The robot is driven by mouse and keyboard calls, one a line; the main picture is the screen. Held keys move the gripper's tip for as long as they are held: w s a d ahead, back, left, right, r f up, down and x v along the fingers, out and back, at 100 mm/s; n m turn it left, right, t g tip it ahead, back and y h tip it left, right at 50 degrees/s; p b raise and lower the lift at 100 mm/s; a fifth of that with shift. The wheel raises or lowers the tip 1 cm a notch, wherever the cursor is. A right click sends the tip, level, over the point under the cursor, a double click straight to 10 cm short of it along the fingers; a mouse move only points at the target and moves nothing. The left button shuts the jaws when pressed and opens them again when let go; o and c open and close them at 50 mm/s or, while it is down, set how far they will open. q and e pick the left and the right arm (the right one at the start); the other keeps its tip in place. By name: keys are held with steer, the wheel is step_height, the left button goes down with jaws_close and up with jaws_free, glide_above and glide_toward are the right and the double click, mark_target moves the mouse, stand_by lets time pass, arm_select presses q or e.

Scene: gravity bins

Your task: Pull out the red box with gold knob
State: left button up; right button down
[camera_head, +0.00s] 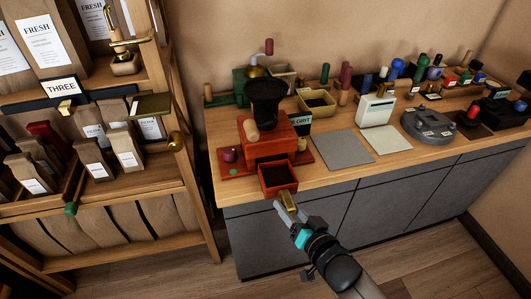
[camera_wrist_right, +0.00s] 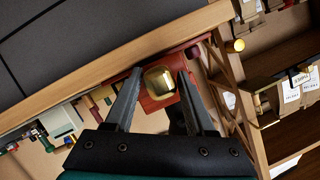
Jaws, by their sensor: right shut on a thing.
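The red box (camera_head: 278,188) is a small open-topped drawer with a dark inside, at the front of a red grinder (camera_head: 266,140) with a black hopper. It stands out from the grinder's front, at the counter's front edge. Its gold knob (camera_head: 289,200) faces my right gripper (camera_head: 286,204). In the right wrist view, the knob (camera_wrist_right: 160,79) sits between the two fingers of the gripper (camera_wrist_right: 160,73), with the red box front (camera_wrist_right: 153,103) around it. My right gripper is shut on the knob. My left gripper is not in view.
The wooden counter (camera_head: 227,183) holds a grey mat (camera_head: 343,150), a white device (camera_head: 376,110), a round grey device (camera_head: 430,124) and several small jars. A shelf (camera_head: 110,195) with paper bags stands at left. The floor before the grey cabinets is clear.

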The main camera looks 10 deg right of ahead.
steer(key=shift+s+r+p, duration=0.15)
steer(key=shift+s+p, duration=0.5)
steer(key=shift+s, duration=1.2)
